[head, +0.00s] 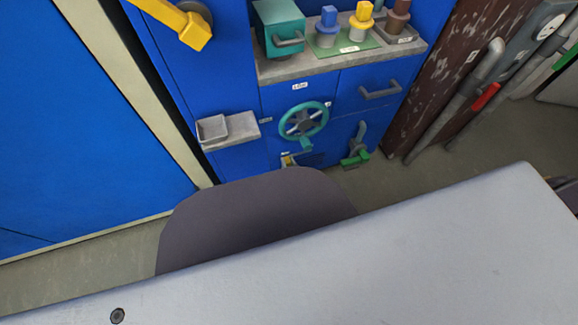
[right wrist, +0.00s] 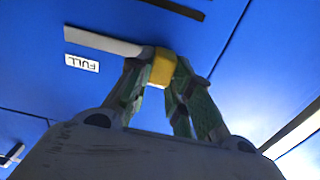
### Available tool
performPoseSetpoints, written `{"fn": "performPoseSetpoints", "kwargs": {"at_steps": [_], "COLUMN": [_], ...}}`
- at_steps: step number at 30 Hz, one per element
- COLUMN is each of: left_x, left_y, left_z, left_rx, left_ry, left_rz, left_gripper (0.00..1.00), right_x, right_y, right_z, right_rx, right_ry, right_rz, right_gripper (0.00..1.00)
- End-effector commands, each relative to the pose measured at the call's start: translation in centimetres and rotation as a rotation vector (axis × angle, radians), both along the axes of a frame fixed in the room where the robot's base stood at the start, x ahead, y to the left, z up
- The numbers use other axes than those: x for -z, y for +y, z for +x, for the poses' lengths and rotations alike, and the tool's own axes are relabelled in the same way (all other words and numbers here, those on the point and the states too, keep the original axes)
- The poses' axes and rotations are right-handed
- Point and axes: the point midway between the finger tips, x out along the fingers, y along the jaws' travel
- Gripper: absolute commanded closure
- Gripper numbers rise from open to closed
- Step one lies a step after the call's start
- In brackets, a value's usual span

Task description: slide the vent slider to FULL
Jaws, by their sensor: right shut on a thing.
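The vent slider's yellow knob (right wrist: 162,68) is between my right gripper's fingertips in the right wrist view. My right gripper (right wrist: 160,80) is shut on it, with green-patterned fingers on either side. A pale grey strip (right wrist: 105,42) runs from the knob to the left, on the blue cabinet face. The FULL label (right wrist: 82,63) appears upside down beside the strip, left of the knob and apart from it. In the head view, a small yellow part (head: 287,160) shows low on the cabinet; a dark grey shape hides what is below it. My left gripper is not in view.
A grey shelf (head: 300,67) holds a teal box (head: 279,27) and blue and yellow knobs. A small grey tray (head: 232,130) juts out at the left.

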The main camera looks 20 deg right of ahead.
Motion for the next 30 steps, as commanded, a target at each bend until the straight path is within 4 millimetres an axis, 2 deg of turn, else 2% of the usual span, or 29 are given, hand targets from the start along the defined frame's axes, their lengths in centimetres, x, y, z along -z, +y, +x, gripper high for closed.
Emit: {"fn": "performPoseSetpoints", "kwargs": {"at_steps": [5, 18, 22, 30], "left_x": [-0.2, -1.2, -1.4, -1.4], "left_y": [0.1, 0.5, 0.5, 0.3], "left_z": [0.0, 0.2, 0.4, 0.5], "left_rx": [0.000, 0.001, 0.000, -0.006], "left_ry": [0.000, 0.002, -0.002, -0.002], "left_rz": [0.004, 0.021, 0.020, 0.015], "left_gripper": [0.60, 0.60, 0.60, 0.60], "right_x": [0.0, 0.1, 0.1, 0.1], "right_y": [-1.2, -9.3, -10.3, -10.7], "right_z": [0.0, 0.2, 0.3, 0.3], "right_rx": [0.001, 0.001, 0.000, 0.003], "right_ry": [0.001, 0.002, 0.003, 0.003], "right_rz": [-0.001, -0.002, -0.001, 0.000], "right_gripper": [1.00, 1.00, 1.00, 1.00]}}
